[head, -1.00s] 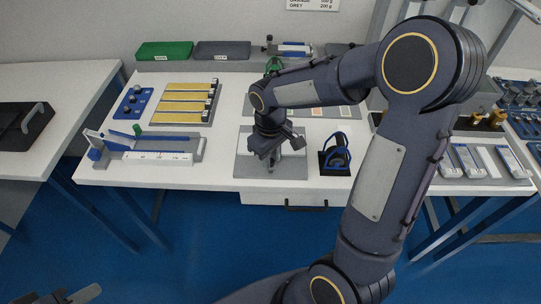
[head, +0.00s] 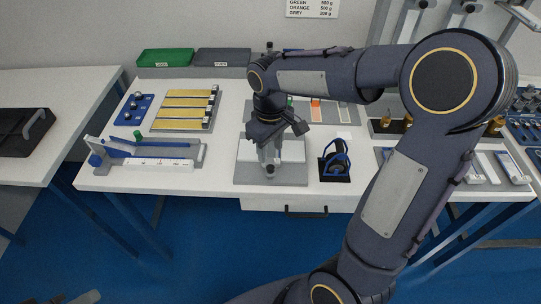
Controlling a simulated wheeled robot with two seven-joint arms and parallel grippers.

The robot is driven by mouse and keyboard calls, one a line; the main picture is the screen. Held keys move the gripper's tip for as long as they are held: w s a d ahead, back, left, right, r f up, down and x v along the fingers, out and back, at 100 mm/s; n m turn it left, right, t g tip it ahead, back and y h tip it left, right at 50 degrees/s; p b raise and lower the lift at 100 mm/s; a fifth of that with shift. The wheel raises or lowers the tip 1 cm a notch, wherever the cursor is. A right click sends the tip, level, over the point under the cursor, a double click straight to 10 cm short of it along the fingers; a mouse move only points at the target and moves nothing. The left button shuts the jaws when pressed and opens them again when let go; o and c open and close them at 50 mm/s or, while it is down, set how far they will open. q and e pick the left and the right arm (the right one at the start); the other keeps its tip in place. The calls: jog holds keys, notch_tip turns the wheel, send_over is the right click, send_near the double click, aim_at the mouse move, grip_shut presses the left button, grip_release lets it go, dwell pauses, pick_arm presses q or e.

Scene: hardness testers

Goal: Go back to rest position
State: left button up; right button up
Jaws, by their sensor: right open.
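My right arm reaches in from the lower right, and its elbow is bent high at the right. My right gripper (head: 272,138) points down over the grey plate with a white sheet (head: 290,174) in the middle of the bench. It is open, and I see nothing held in it.
A black stand with a blue ring (head: 335,162) is close right of the plate. A blue and white tester (head: 145,155) and yellow strips (head: 184,108) lie left. Green (head: 165,57) and grey bins stand behind. Blue floor (head: 200,240) is open in front of the bench.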

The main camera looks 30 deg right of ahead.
jog(key=shift+r, duration=0.75)
jog(key=shift+s+r, duration=0.15)
jog(key=shift+s, duration=0.1)
jog(key=s+a+r+m+t+y, duration=0.1)
jog(key=s+a+m+t+y, duration=0.1)
jog(key=s, duration=0.6)
jog(key=s+a+r+m+t+y, duration=0.1)
jog(key=s+a+m+t, duration=0.1)
jog(key=s, duration=0.6)
jog(key=shift+s+r+m+t+y, duration=0.15)
jog(key=shift+s+m+t+y, duration=0.25)
jog(key=shift+m+t, duration=0.35)
